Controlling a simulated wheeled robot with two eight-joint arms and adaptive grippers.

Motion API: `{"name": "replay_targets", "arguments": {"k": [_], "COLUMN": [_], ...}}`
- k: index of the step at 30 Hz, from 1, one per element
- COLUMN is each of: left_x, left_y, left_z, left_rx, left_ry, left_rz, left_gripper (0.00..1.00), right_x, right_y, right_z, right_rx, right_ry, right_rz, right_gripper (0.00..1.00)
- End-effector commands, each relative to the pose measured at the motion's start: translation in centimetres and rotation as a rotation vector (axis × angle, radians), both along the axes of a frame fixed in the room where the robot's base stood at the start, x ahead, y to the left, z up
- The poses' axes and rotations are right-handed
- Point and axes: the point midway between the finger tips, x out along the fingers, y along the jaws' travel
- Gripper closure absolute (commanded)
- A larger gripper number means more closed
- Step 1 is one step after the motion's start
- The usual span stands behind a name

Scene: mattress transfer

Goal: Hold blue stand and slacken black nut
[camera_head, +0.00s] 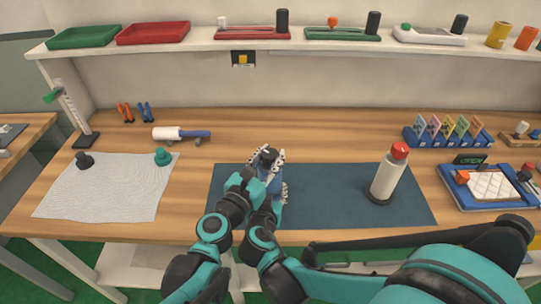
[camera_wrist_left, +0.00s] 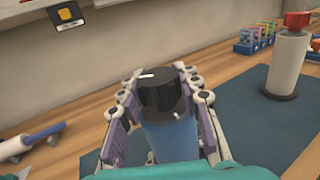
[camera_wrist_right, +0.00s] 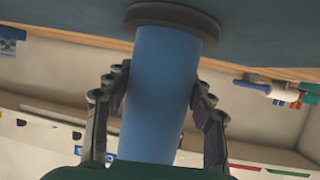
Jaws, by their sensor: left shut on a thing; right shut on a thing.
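The blue stand (camera_head: 273,178) stands upright on the dark blue mat, mostly hidden by my arms in the head view. The black nut (camera_wrist_left: 161,91) sits on top of the stand, with a white mark on its upper face. My left gripper (camera_wrist_left: 162,98) has its fingers on both sides of the nut and is shut on it. My right gripper (camera_wrist_right: 160,100) is shut around the blue shaft of the stand (camera_wrist_right: 165,75), below the nut. The stand's dark round base (camera_wrist_right: 173,18) shows against the mat in the right wrist view.
The dark mat (camera_head: 335,205) is clear between the stand and a white cylinder with a red top (camera_head: 387,178). A white cloth (camera_head: 105,190) lies at left. A white and blue roller (camera_head: 180,135) lies behind. Racks and trays (camera_head: 490,205) fill the right.

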Motion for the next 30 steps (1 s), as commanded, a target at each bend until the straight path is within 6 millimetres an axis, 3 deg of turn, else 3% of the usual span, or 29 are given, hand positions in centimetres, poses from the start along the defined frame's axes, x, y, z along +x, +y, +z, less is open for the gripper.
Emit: {"name": "replay_targets", "arguments": {"k": [6, 7, 9, 22, 30], "left_x": [0.1, 0.1, 0.0, 0.0, 0.0], "left_y": [0.0, 0.0, 0.0, 0.0, 0.0], "left_z": [0.0, 0.0, 0.0, 0.6, 4.5], "left_rx": [0.0, 0.0, 0.0, 0.0, 0.0], "left_ry": [0.0, 0.0, 0.0, 0.0, 0.0], "left_rz": [0.001, 0.001, 0.0, -0.001, -0.001], "left_gripper": [0.96, 0.62, 0.44, 0.44, 0.44], "right_x": [0.0, 0.0, 0.0, 0.0, 0.0], "right_y": [0.0, 0.0, 0.0, 0.0, 0.0], "right_z": [0.1, 0.1, 0.1, 0.1, 0.1], "right_rx": [-0.002, -0.002, -0.002, -0.001, -0.001], "right_ry": [-0.002, -0.002, -0.002, -0.001, -0.001], "right_rz": [0.001, 0.001, 0.001, 0.0, 0.0], "right_gripper": [1.0, 1.0, 1.0, 1.0, 1.0]}}
